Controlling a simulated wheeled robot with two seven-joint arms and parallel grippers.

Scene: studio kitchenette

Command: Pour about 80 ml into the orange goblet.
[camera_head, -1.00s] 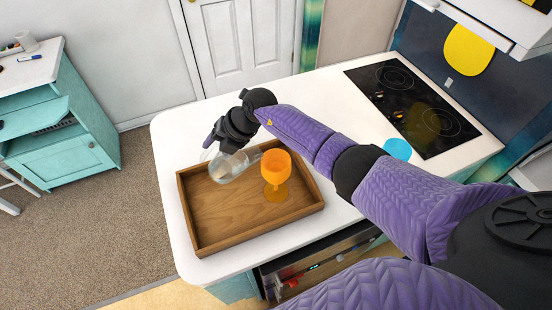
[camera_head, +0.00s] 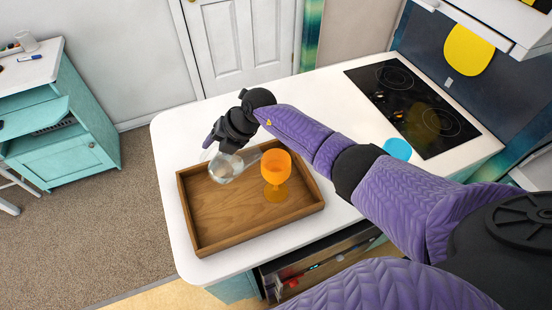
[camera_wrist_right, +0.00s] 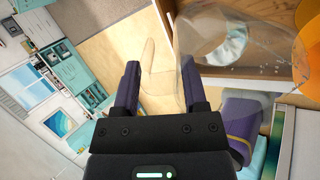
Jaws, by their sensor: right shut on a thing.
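The orange goblet (camera_head: 276,166) stands upright on the right part of the wooden tray (camera_head: 202,246). It also shows at the right edge of the right wrist view (camera_wrist_right: 310,35). My right gripper (camera_head: 219,146) is shut on a clear glass jug (camera_head: 224,169), seemingly by its handle. The jug (camera_wrist_right: 218,40) is tipped over above the tray, its narrower end pointing at the goblet's rim. I cannot make out a stream, nor the level of liquid in the jug or goblet. My left gripper is not in view.
The tray lies on a white counter (camera_head: 180,125). A black cooktop (camera_head: 410,105) and a blue disc (camera_head: 397,149) are to the right. My right arm crosses over the counter between them and the tray. The tray's left and front parts are bare.

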